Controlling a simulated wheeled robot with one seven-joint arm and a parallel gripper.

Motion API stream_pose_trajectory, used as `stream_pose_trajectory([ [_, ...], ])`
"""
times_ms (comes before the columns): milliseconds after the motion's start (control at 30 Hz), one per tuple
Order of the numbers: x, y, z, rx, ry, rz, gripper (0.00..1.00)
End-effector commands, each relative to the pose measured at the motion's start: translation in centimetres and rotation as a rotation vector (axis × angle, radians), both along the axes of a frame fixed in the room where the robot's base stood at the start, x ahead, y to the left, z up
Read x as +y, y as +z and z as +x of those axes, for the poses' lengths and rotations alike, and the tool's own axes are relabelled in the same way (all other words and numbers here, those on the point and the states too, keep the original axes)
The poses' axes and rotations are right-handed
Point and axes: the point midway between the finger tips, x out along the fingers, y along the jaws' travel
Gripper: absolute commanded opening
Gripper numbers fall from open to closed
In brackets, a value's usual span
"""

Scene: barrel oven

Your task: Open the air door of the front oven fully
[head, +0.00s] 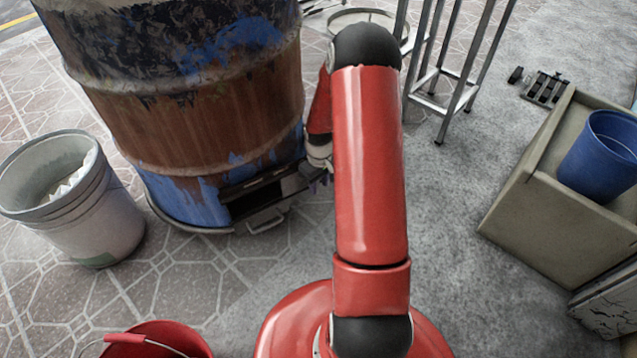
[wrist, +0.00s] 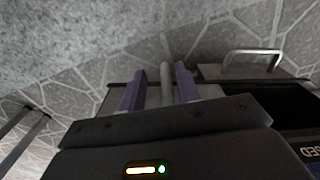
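The front oven is a rusty barrel with blue paint (head: 200,110) at the left of the head view. Low on it is a dark rectangular opening (head: 245,198), seen also at the right of the wrist view (wrist: 285,103). The air door (head: 290,182) appears at the right end of this opening, partly behind my arm. In the wrist view my gripper (wrist: 160,88) has two purple fingers standing apart, one on each side of a grey upright bar (wrist: 166,80), apparently the door's handle. Gaps show beside the bar, so the fingers seem not clamped. The fingertips are mostly hidden in the head view.
A metal loop handle (head: 265,221) sticks out below the opening, also in the wrist view (wrist: 250,53). A grey bucket (head: 95,215) stands left, a red bucket (head: 155,340) at the bottom. A metal stand (head: 440,100) is behind my arm; a box (head: 530,215) stands right.

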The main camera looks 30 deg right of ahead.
Motion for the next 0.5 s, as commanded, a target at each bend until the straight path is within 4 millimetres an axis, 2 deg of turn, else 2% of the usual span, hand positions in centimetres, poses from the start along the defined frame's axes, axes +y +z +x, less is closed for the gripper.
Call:
stream_pose_trajectory([
  [133, 0.1, 0.1, 0.0, 0.0, 0.0, 0.001, 0.33],
  [233, 0.1, 0.9, 0.0, -0.001, 0.0, 0.001, 0.33],
  [500, 0.0, 5.5, 0.0, -0.001, -0.001, -0.001, 0.33],
])
